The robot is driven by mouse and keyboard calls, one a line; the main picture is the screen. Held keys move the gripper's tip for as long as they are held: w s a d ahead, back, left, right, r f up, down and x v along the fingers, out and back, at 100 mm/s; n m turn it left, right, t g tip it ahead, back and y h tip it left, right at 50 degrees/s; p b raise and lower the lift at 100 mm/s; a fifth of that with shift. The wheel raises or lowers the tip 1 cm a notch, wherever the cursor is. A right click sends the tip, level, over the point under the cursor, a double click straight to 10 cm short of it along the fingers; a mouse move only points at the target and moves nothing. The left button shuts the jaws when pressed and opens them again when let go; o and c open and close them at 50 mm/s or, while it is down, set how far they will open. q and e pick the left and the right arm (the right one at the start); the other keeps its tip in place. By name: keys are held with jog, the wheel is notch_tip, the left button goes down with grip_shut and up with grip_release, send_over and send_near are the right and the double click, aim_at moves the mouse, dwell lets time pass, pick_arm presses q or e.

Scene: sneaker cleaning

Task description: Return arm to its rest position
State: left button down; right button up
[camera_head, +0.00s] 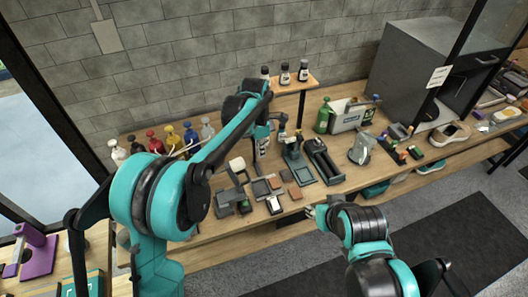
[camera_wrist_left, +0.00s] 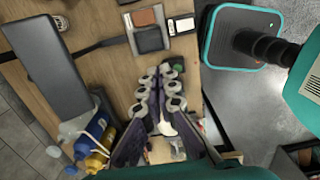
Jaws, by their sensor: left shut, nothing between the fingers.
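My left arm reaches in from the left and bends over the wooden table (camera_head: 180,240). Its gripper (camera_head: 262,150) hangs above the table's middle, small and partly hidden by the arm. In the left wrist view the fingers of this gripper (camera_wrist_left: 166,75) are together with nothing between them. The tabletop (camera_wrist_left: 108,75) lies beyond them. My right arm comes in from the lower right. Its gripper (camera_head: 314,211) is near the table's front edge, mostly hidden by its own wrist, and its fingers cannot be made out.
Several coloured spray bottles (camera_head: 172,137) stand at the back left. Small dark trays and blocks (camera_head: 262,189) lie mid-table. A small raised shelf (camera_head: 300,83) holds dark bottles. A white carrier box (camera_head: 352,115), a sneaker (camera_head: 450,133) and a large grey cabinet (camera_head: 410,65) are on the right.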

pick_arm(q)
jog(key=shift+s, duration=0.1)
jog(key=s+a+r+m+t+b, duration=0.1)
jog(key=s+a+m+t+b, duration=0.3)
jog(key=s+a+m+b, duration=0.65)
jog(key=s+a+f+m+t+b, duration=0.1)
jog(key=s+a+f+m, duration=0.4)
jog(key=s, duration=0.2)
jog(key=s+a+f+m+t+b, duration=0.2)
jog(key=s+a+f+m, duration=0.3)
jog(key=s, duration=0.3)
jog(key=shift+a+m+y, duration=0.35)
jog(key=shift+a+y, duration=0.05)
jog(key=shift+a, duration=0.1)
jog(key=shift+s, duration=0.1)
